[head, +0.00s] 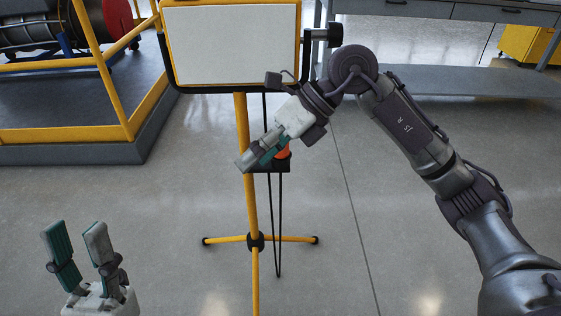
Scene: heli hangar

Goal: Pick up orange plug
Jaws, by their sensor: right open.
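The orange plug (283,153) sits on a small black shelf (276,166) on the yellow stand, just below the white panel. Only part of the plug shows, because my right gripper covers the rest. My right gripper (251,161) reaches in from the right, in front of the plug and the yellow pole, with its fingers pointing down and left. It is open, and I cannot tell whether the plug lies between its fingers. My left gripper (72,236) is at the lower left with its two fingers pointing up, apart and empty.
The yellow stand (255,240) has spread feet on the grey floor and carries a framed white panel (230,45). A yellow-railed platform (75,152) is at the left. A workbench (450,82) stands at the back right. The floor around the stand is clear.

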